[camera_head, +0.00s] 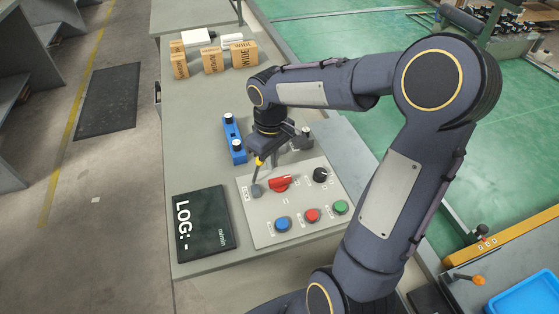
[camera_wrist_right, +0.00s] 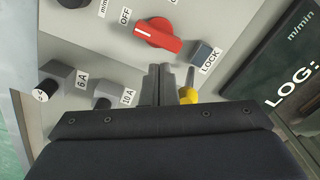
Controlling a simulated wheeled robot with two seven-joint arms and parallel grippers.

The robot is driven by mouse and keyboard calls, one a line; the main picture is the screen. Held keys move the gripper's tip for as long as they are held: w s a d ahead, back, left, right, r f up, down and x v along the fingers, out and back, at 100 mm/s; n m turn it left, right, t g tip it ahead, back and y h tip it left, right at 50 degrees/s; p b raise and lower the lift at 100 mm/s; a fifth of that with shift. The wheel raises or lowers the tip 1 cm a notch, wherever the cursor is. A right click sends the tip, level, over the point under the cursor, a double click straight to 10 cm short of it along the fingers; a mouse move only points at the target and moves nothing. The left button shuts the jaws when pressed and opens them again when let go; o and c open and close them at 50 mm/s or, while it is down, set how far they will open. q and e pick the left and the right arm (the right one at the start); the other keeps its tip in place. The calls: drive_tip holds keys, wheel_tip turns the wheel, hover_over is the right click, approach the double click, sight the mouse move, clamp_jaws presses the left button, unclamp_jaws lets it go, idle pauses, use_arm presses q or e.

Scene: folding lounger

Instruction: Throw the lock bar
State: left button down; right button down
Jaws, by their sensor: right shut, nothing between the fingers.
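The lock bar is a thin grey bar with a yellow end (camera_head: 259,161), rising from a grey base beside the LOCK label on the panel (camera_head: 262,232). In the right wrist view the yellow end (camera_wrist_right: 187,96) is partly hidden by my gripper body, and the grey LOCK block (camera_wrist_right: 207,53) is beyond it. My right gripper (camera_wrist_right: 158,72) is shut and empty, with its fingers just left of the bar in that view. I cannot tell whether they touch it. The red rotary switch (camera_head: 280,183) sits beside the bar; its OFF label shows in the wrist view. My left gripper is not in view.
Blue (camera_head: 282,223), red (camera_head: 311,215) and green (camera_head: 340,207) buttons and a black knob (camera_head: 320,174) share the panel. A dark LOG display (camera_head: 203,224) lies left. A blue rack (camera_head: 228,128) and several cardboard boxes (camera_head: 212,59) stand farther back. Bare bench lies between.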

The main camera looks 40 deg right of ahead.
drive_tip(key=shift+a+r, duration=0.25)
drive_tip(key=shift+r, duration=0.1)
drive_tip(key=shift+w+a, duration=0.1)
idle(0.3)
drive_tip(key=shift+w+a+r+p, duration=0.15)
drive_tip(key=shift+w+a, duration=0.05)
drive_tip(key=shift+a, duration=0.35)
drive_tip(key=shift+w+a+r+p, duration=0.1)
drive_tip(key=shift+w+a+p, duration=0.1)
drive_tip(key=shift+a, duration=0.35)
drive_tip(key=r+p, duration=0.4)
drive_tip(key=r, duration=0.1)
drive_tip(key=d+r+p, duration=0.1)
drive_tip(key=r+p, duration=0.1)
drive_tip(key=r, duration=0.1)
drive_tip(key=shift+s+d+p, duration=0.1)
drive_tip(key=shift+s+p, duration=0.1)
drive_tip(key=shift+p, duration=0.2)
drive_tip(key=shift+s, duration=0.1)
